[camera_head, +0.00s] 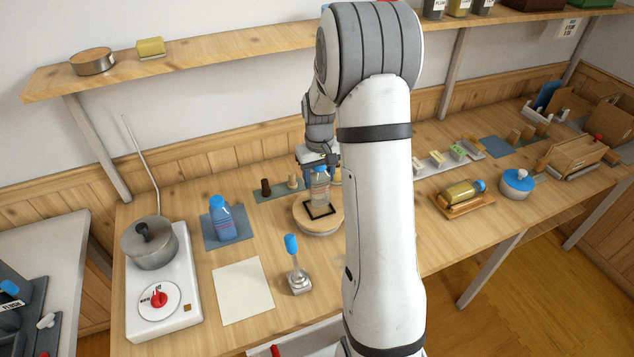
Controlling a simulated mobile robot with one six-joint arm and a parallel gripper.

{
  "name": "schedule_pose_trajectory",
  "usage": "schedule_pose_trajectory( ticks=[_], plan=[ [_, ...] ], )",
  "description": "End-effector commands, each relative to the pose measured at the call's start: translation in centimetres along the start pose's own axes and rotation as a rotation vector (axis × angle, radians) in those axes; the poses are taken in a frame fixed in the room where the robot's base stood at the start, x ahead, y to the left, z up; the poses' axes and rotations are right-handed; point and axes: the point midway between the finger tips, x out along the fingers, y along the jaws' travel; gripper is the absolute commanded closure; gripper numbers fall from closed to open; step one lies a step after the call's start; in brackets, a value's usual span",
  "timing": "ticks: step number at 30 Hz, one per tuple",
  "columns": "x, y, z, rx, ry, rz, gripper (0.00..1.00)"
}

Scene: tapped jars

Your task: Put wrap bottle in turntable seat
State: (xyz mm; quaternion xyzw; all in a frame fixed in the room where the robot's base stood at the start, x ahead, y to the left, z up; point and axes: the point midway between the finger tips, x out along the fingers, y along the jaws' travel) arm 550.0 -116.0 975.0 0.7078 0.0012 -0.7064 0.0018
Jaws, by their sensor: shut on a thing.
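My gripper (319,165) is shut on a clear bottle with a blue cap and pale yellowish contents, the wrap bottle (320,190). The bottle is upright at the round wooden turntable (333,226). A dark square frame, the seat (308,213), lies on the turntable top around or just under the bottle's base. I cannot tell whether the base touches the turntable. My arm hides the right edge of this area and part of the gripper.
A blue bottle (225,222) stands on a blue mat to the left. A blue-handled stamp-like tool (297,277) stands in front, near a blank sheet (243,291). Small pegs (266,187) stand behind. A pot (150,246) sits on a white stove at far left.

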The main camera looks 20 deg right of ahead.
Motion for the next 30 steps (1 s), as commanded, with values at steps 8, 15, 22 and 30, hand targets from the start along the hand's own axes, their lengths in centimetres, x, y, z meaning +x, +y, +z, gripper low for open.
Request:
schedule_pose_trajectory(
  ticks=[8, 15, 22, 30],
  plan=[
    [2.6, 0.0, 0.0, 0.0, -0.001, 0.0, 0.81],
    [3.0, -0.1, 0.0, -0.001, -0.001, 0.0, 0.81],
    [2.9, -0.1, 0.0, -0.001, -0.001, 0.0, 0.33],
    [2.9, -0.1, 0.0, -0.001, -0.001, 0.0, 0.28]
  ],
)
